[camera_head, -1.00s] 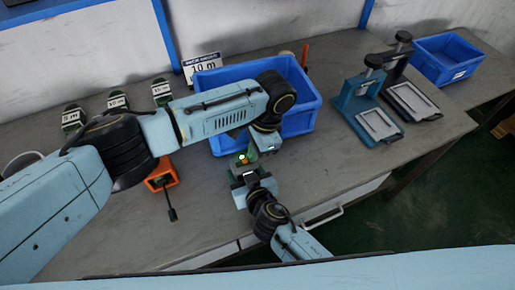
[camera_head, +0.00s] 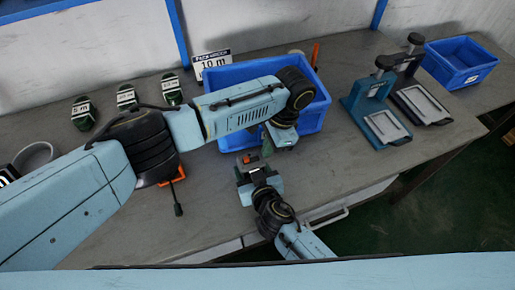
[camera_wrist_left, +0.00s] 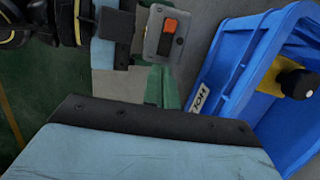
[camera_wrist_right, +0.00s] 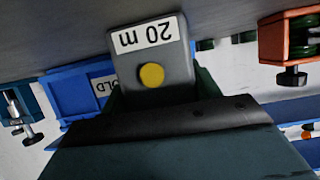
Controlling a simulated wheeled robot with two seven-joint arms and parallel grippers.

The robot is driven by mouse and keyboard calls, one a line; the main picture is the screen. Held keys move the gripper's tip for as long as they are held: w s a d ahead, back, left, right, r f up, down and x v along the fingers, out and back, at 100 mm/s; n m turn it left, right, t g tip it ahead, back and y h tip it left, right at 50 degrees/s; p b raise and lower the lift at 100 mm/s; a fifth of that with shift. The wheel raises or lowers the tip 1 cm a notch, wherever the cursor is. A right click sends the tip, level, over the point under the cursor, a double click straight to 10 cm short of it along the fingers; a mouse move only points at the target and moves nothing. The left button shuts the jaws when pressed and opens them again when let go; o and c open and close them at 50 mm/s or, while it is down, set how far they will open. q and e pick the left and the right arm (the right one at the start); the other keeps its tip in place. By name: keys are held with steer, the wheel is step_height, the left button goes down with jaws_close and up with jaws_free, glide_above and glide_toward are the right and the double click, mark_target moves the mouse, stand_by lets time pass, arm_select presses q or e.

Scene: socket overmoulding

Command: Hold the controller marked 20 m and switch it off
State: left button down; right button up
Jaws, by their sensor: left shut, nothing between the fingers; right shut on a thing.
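The controller marked 20 m (camera_wrist_right: 150,80) is a grey box with a white label and a yellow button in the right wrist view. My right gripper (camera_head: 246,166) is shut on it and holds it in front of the blue bin. The left wrist view shows another face of the controller (camera_wrist_left: 153,42), with an orange and dark rocker switch (camera_wrist_left: 167,35). My left gripper (camera_wrist_left: 161,80) is shut and empty, its fingertips close beside the controller below the switch. I cannot tell if they touch it. In the head view my left gripper (camera_head: 267,146) hangs over the bin's front edge.
The blue bin (camera_head: 312,115), labelled HOLD, stands behind both grippers. Two clamp stands (camera_head: 377,110) and another blue bin (camera_head: 460,62) are at the right.

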arm_select(q)
steer(key=v, duration=1)
steer(key=shift+d, duration=0.25)
arm_select(e)
steer(key=o, duration=1.1)
